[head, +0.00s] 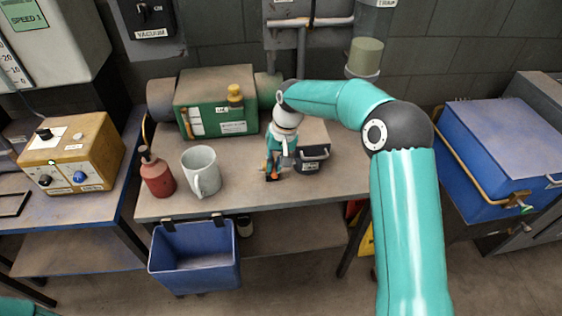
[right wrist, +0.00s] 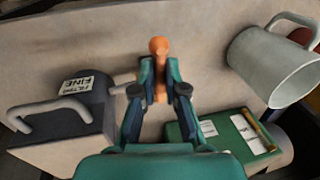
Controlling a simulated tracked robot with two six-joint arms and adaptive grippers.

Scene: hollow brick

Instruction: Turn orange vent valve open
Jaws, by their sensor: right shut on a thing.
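The orange vent valve (right wrist: 158,46) shows in the right wrist view as a rounded orange knob on a narrow stem, between my fingertips. My right gripper (right wrist: 159,78) is shut on it, a finger on each side. In the head view my right gripper (head: 273,172) points down over the middle of the workbench, and only small bits of orange show around its fingers. The valve's base and how far it is turned are hidden. My left gripper is not in view.
A dark box with a handle (head: 312,160) stands just right of the gripper. A green machine (head: 215,110) is behind. A grey mug (head: 201,169) and red bottle (head: 157,176) stand left. A blue bin (head: 195,262) hangs at the bench (head: 330,190) front.

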